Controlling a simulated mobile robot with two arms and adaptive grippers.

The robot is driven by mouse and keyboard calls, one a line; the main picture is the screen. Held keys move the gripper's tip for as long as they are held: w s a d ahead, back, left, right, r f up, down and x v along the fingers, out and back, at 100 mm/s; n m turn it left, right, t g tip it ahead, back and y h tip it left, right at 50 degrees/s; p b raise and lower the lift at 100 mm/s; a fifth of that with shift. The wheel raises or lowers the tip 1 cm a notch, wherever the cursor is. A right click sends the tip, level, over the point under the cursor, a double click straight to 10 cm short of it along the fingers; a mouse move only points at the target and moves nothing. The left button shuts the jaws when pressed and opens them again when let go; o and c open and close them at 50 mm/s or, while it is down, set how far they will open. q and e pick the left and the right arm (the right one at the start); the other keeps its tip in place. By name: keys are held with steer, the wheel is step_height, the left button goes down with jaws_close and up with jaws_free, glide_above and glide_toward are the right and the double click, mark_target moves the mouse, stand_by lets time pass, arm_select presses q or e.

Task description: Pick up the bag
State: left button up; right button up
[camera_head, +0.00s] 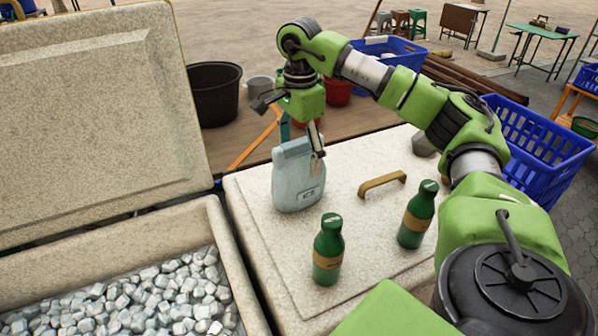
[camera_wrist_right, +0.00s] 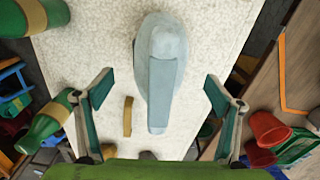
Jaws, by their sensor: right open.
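The bag (camera_head: 298,180), pale blue-grey with a folded top and a small dark label, stands upright on the closed lid of a speckled cooler. My right gripper (camera_head: 300,135) is above the bag's top, pointing down, with one finger in front of its upper right side. In the right wrist view the bag (camera_wrist_right: 162,70) lies between and ahead of the two open fingers (camera_wrist_right: 160,97), with space on both sides. The gripper is open and holds nothing. My left gripper is not in view.
Two green bottles (camera_head: 328,250) (camera_head: 417,215) stand on the lid (camera_head: 375,240) near the bag. A tan handle (camera_head: 382,184) rises from the lid. At left, an open cooler (camera_head: 225,262) holds ice cubes. Behind are a black bucket (camera_head: 214,95) and blue crates (camera_head: 540,145).

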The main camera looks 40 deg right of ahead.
step_height(320, 180, down, 4)
steer(key=shift+f+p, duration=0.2)
steer(key=shift+p, duration=0.5)
steer(key=shift+a, duration=0.1)
steer(key=c, duration=2)
steer(key=shift+r, duration=0.1)
steer(key=shift+c, duration=0.2)
steer(key=shift+w+r, duration=0.1)
